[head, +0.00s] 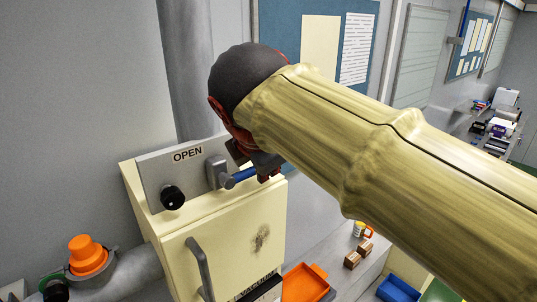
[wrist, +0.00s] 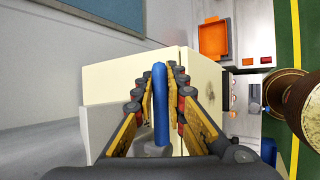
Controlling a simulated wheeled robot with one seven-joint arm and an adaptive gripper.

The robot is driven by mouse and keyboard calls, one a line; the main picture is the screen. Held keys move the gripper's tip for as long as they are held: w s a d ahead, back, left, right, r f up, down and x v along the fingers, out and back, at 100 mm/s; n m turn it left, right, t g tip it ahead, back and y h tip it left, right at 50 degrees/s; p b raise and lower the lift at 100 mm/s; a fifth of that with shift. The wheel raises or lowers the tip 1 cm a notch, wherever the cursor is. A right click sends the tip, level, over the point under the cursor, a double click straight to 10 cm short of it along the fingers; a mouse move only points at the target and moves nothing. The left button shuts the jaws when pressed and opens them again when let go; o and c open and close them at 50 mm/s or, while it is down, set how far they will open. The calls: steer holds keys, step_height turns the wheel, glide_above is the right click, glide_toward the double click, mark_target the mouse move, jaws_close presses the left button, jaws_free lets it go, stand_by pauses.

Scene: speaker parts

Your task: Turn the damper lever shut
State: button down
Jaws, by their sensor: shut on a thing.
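The damper lever (head: 243,174) has a blue grip and sticks out to the right from a grey pivot (head: 218,173) on a metal plate (head: 160,182) marked OPEN. The plate is on top of a cream cabinet (head: 215,238). My gripper (head: 262,168) is at the lever's outer end and hides its tip in the head view. In the wrist view the blue lever (wrist: 160,108) lies between the two fingers of my gripper (wrist: 162,90), which are shut on it. The pivot is mostly hidden there.
A black knob (head: 172,197) is on the plate left of the pivot. An orange cap (head: 87,253) tops a pipe at the lower left. An orange tray (head: 306,283) and small brown blocks (head: 357,253) are lower right of the cabinet. A grey duct (head: 188,70) rises behind.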

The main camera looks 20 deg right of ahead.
steer(key=shift+f, duration=0.15)
stand_by(0.3)
steer(key=c, duration=1.8)
jaws_free()
steer(key=v, duration=1.2)
steer(key=shift+d, duration=0.15)
